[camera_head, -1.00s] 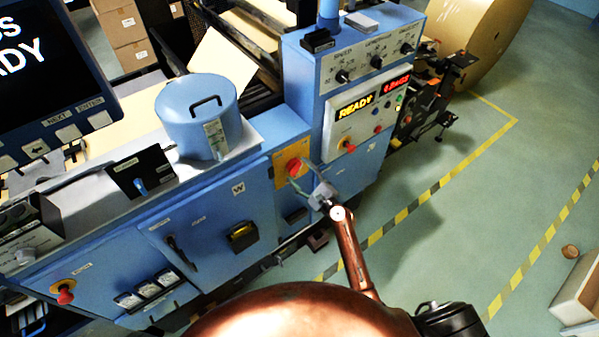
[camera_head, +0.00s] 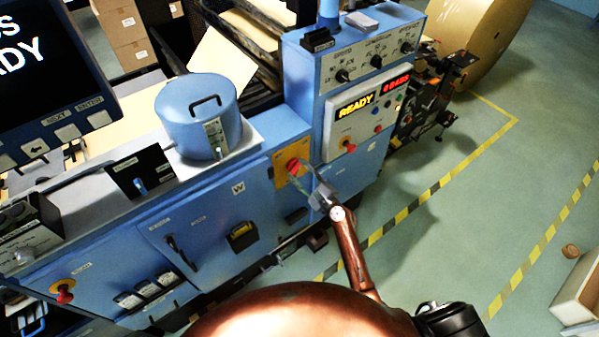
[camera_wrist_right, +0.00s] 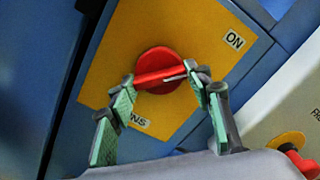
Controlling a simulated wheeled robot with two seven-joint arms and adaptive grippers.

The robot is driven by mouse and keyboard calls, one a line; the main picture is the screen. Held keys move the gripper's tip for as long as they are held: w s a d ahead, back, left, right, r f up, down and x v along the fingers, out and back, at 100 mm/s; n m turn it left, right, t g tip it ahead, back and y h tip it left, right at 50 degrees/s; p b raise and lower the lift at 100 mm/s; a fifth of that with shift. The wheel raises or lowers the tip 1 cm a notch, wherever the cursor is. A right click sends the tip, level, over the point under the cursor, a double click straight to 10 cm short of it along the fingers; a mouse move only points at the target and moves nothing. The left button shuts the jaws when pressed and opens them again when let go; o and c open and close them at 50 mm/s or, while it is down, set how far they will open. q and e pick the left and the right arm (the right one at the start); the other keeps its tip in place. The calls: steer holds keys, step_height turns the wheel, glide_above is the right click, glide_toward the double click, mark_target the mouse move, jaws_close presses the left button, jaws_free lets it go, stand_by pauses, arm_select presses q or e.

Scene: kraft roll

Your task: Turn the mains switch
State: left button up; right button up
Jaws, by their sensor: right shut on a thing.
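The mains switch (camera_head: 294,166) is a red rotary knob on a yellow plate on the blue machine front. In the right wrist view the red knob (camera_wrist_right: 158,62) has a raised bar across it, lying nearly level in that picture. An "ON" label is at the plate's upper right; a partly hidden label ending in "NS" is below the knob. My right gripper (camera_wrist_right: 163,80) is shut on the knob, its green-padded fingertips at the two ends of the bar. It also shows at the switch in the head view (camera_head: 304,174). My left gripper is out of view.
A control panel (camera_head: 366,125) with a lit READY display and another red knob (camera_head: 348,145) stands just right of the switch. A blue lidded pot (camera_head: 190,115) sits on the machine top. Open floor with yellow-black tape lies to the right.

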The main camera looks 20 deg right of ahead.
steer(key=n+b, duration=0.1)
steer(key=n, duration=0.3)
steer(key=shift+n+b, duration=0.35)
steer(key=shift+n, duration=0.05)
steer(key=n+b, duration=0.1)
steer(key=n, duration=0.8)
steer(key=shift+n, duration=1.8)
steer(key=o, duration=1.2)
steer(key=shift+c, duration=0.2)
steer(key=v, duration=1.2)
